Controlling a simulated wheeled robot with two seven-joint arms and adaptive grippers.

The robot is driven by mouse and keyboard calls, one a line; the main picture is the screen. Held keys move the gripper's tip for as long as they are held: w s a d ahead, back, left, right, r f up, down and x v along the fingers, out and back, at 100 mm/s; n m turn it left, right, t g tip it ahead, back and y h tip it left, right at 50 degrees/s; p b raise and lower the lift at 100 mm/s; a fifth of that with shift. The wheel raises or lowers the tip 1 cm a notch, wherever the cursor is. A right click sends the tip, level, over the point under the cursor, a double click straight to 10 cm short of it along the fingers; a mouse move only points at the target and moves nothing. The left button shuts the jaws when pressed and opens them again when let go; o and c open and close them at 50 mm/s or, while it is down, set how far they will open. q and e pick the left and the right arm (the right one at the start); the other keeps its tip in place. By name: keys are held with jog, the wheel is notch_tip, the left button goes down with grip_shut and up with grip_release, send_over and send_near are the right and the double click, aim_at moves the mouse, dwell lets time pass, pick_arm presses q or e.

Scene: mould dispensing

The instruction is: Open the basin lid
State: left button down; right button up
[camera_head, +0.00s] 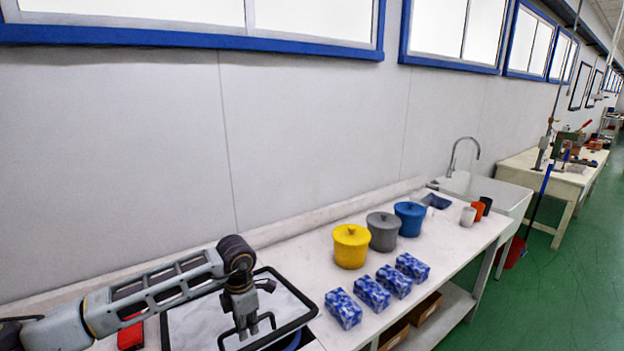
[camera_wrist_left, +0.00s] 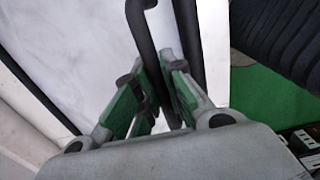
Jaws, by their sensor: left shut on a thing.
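The basin lid (camera_head: 193,318) is a pale panel with a black rim at the bottom left of the head view. A black bar handle (camera_wrist_left: 143,40) stands on it and shows in the left wrist view. My left gripper (camera_head: 246,333) points down over the lid. In the left wrist view its green-padded fingers (camera_wrist_left: 156,82) are shut on the handle. A blue patch (camera_head: 291,342) shows by the lid's lower right corner. The basin itself is mostly hidden. My right gripper is not in view.
Yellow (camera_head: 350,246), grey (camera_head: 383,231) and blue (camera_head: 409,218) lidded pots stand right of the lid. Several blue-and-white blocks (camera_head: 343,309) lie in front of them. A red-and-black item (camera_head: 131,336) lies left of the lid. The wall runs behind the bench.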

pick_arm(q)
jog(key=shift+w+a+r, duration=0.15)
jog(key=shift+w+r, duration=0.05)
jog(key=shift+r, duration=0.3)
jog(key=shift+w+a+r, duration=0.15)
jog(key=shift+w+r, duration=0.05)
jog(key=shift+r, duration=0.3)
jog(key=shift+w+a+r+p, duration=0.15)
jog(key=shift+w+r+p, duration=0.05)
jog(key=shift+r, duration=0.2)
jog(key=shift+w+a+r+p, duration=0.1)
jog(key=shift+w+r+p, duration=0.1)
jog(key=shift+r, duration=0.2)
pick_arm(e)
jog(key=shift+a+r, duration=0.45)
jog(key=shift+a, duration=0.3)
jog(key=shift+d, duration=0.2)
pick_arm(q)
jog(key=shift+w+a+r, duration=0.15)
jog(key=shift+w+r, duration=0.05)
jog(key=shift+r, duration=0.25)
jog(key=shift+w+a+r+p, duration=0.25)
jog(key=shift+w+r, duration=0.1)
jog(key=shift+r, duration=0.3)
jog(key=shift+w+a+r+p, duration=0.1)
jog(key=shift+w+a+r, duration=0.2)
jog(key=shift+r, duration=0.35)
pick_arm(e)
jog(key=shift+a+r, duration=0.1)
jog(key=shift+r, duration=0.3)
